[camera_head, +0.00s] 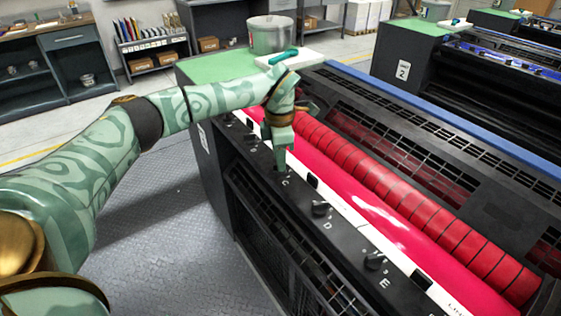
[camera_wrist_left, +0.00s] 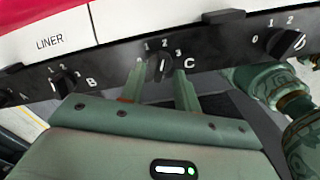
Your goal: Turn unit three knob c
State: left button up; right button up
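Knob C (camera_wrist_left: 158,68) is a black knob on the dark front rail of the near ink unit, with marks 1, 2 and 3 above it. Its white line stands close to upright, near the 2. My left gripper (camera_head: 281,168) reaches down to the rail at the letter C in the head view and hides the knob there. In the left wrist view the two fingers of the gripper (camera_wrist_left: 160,70) stand apart, one on each side of knob C. I cannot tell whether they touch it. My right gripper is in neither view.
Knob B (camera_wrist_left: 63,82) is left of C in the wrist view. Knob D (camera_head: 320,208) and knob E (camera_head: 374,260) lie further along the rail. A metal pot (camera_head: 271,36) stands on the unit's far end. Unit 2 (camera_head: 403,71) is behind.

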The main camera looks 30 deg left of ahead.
pick_arm(q)
jog(key=shift+f, duration=0.6)
grip_shut()
jog(key=shift+r, duration=0.1)
